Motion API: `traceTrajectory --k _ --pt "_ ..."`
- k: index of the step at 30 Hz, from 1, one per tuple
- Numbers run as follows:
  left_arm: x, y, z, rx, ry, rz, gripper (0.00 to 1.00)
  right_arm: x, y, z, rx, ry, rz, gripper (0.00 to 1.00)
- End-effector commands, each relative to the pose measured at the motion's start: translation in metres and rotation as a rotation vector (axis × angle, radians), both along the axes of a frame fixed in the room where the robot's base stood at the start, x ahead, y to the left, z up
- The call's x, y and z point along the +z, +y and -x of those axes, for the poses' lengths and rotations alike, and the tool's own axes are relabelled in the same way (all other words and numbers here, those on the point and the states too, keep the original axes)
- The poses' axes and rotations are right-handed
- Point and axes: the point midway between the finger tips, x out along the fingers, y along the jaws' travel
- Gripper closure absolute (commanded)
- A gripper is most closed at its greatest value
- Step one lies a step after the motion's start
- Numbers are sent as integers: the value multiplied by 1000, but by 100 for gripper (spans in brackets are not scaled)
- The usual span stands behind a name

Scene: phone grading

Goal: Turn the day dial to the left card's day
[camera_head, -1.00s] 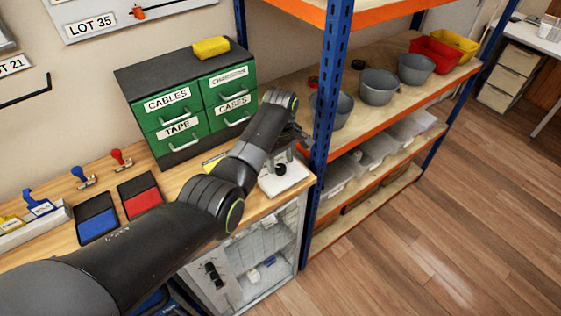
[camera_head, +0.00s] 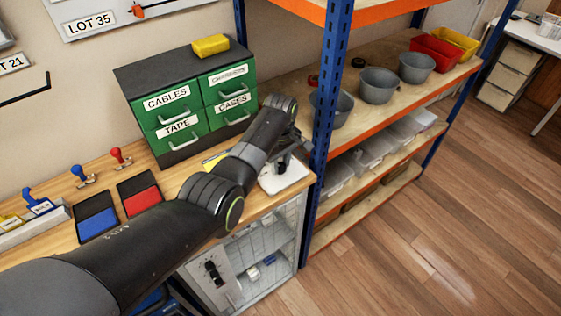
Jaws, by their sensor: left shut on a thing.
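A small device with a white base (camera_head: 287,180) stands at the right end of the wooden bench. My left arm reaches across the bench to it. My left gripper (camera_head: 284,160) is mostly hidden behind my wrist, low over the white base, and is shut on a dark part there. This part seems to be the day dial, but its markings cannot be read. No card with a day can be made out. My right gripper is out of view.
A green drawer cabinet (camera_head: 175,122) with a yellow block (camera_head: 211,45) on top stands behind my arm. A blue rack post (camera_head: 326,110) rises close right of my gripper.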

Motion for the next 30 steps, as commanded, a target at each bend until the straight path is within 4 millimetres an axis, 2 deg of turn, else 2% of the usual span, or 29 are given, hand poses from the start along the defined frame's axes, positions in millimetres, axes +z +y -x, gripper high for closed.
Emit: traceTrajectory --k 11,30 --pt "2 0 0 -125 1 -1 92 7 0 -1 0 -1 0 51" --pt "2 0 -1 -706 0 0 92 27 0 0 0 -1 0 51"
